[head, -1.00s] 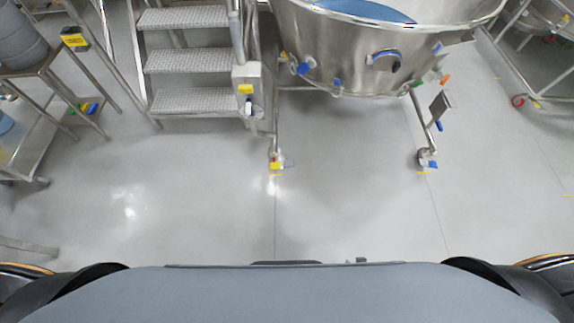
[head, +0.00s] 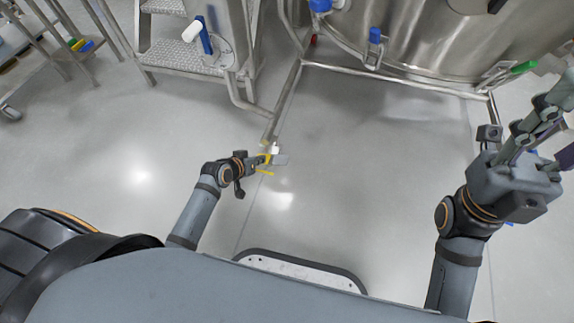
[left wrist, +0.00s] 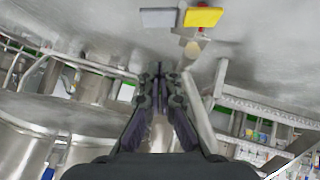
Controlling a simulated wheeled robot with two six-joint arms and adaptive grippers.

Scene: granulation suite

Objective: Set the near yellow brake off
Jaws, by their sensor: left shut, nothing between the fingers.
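The near yellow brake (head: 267,158) is a small yellow pedal on the caster at the near end of the steel frame leg. A grey pedal (head: 281,159) sits on its right in the head view. In the left wrist view the yellow pedal (left wrist: 203,17) is at the top, with the grey pedal (left wrist: 158,18) left of it. My left gripper (head: 256,161) is shut and empty, right beside the yellow pedal; contact cannot be told. Its closed fingers (left wrist: 160,80) show in the wrist view. My right gripper (head: 548,122) is raised at the right, away from the brake.
The steel vessel (head: 420,45) stands on its frame (head: 390,82) behind the brake. Steps (head: 185,55) with a post stand at the left, and a steel cart (head: 50,45) farther left. The floor (head: 130,150) in front is clear.

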